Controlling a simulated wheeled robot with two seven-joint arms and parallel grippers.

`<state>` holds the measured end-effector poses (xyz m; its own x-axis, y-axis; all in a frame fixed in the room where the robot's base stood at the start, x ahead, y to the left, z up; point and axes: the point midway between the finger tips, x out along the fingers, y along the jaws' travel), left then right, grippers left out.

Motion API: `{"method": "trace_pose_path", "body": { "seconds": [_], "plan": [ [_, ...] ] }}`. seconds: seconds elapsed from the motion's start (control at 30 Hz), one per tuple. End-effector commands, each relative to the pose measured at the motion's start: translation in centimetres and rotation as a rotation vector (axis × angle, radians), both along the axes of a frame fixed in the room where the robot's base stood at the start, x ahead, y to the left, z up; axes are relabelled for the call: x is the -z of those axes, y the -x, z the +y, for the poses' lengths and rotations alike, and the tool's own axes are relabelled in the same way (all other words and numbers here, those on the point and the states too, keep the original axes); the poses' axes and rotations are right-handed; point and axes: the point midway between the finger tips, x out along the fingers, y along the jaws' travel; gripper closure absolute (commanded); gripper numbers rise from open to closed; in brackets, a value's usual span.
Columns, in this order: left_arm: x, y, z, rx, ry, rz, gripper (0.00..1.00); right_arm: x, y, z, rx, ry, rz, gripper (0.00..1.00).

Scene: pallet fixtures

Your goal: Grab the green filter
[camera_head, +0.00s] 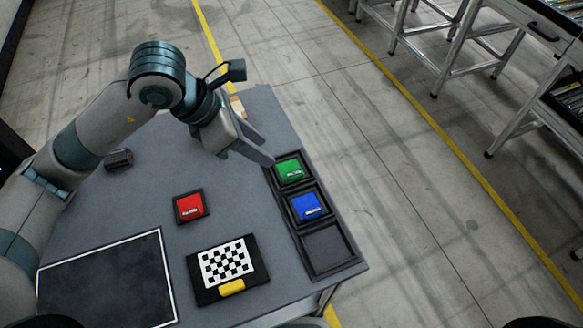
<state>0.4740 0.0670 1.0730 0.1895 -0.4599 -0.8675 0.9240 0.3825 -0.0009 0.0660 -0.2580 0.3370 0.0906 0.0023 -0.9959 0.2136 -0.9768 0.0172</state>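The green filter (289,169) is a square green block with a small pale label. It sits in the far compartment of a dark three-slot tray (334,270) along the right side of the grey table. A blue block (306,206) sits in the middle compartment, and the near compartment is empty. My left gripper (268,158) is just left of the green filter, with its fingers pointing toward the tray. It appears apart from the filter. The gap between its fingers cannot be made out. My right gripper is not in view.
A red block (190,207) in a dark holder sits mid-table. A checkerboard plate (226,263) with a yellow piece lies near the front. A white-edged black panel (105,285) is at front left, and a dark cylinder (119,158) at the left. Floor lies beyond the table's right edge.

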Motion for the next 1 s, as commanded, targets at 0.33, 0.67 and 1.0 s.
{"method": "trace_pose_path", "body": {
  "seconds": [0.33, 0.67, 1.0],
  "plan": [
    [5.2, -1.1, -2.9, -0.001, 0.000, 0.005, 0.66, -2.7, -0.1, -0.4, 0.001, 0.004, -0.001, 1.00],
    [7.7, -1.7, -4.1, 0.000, 0.000, -0.001, 0.66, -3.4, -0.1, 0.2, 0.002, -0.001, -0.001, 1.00],
    [7.8, -1.7, -4.1, 0.000, 0.000, 0.000, 0.66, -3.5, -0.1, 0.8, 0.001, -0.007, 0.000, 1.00]
  ]
}}
